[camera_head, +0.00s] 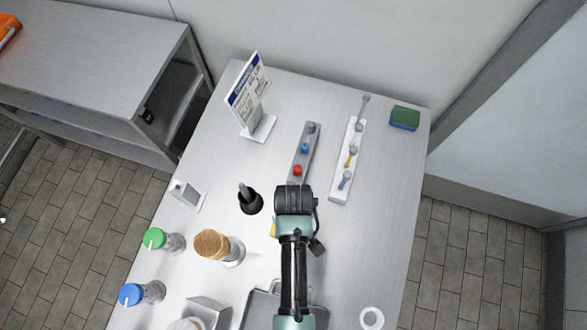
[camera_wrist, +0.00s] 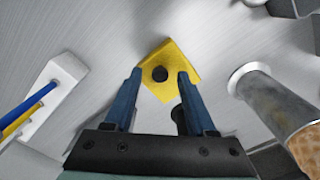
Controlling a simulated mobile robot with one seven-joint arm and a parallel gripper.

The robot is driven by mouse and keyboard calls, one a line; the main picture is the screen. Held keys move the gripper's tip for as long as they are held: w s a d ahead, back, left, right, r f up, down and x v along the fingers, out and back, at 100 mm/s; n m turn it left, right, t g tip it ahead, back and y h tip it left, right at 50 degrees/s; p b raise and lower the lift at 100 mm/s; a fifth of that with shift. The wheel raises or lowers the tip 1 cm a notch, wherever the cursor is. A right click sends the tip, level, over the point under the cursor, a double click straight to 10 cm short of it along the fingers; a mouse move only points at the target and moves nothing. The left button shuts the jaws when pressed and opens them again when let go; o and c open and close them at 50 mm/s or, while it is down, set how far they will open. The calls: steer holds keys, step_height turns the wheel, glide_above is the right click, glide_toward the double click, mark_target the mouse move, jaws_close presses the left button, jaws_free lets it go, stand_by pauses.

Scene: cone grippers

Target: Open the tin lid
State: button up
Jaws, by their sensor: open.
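A yellow square piece with a round black knob (camera_wrist: 160,74) lies below my gripper in the wrist view; I take it for the tin lid. My gripper (camera_wrist: 160,78) is open, its two blue fingers on either side of the yellow piece, with the knob between the fingertips. I cannot tell whether the fingers touch it or how high they are above it. In the head view my wrist hides most of it; only a small yellow edge (camera_head: 273,229) shows at the left of my gripper (camera_head: 294,203).
A cork-topped jar (camera_head: 212,246) and a black holder (camera_head: 250,201) stand left of my gripper. Green-capped (camera_head: 157,239) and blue-capped (camera_head: 134,295) jars stand further left. The table's right side is mostly clear.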

steer(key=shift+f, duration=0.2)
jaws_close()
stand_by(1.4)
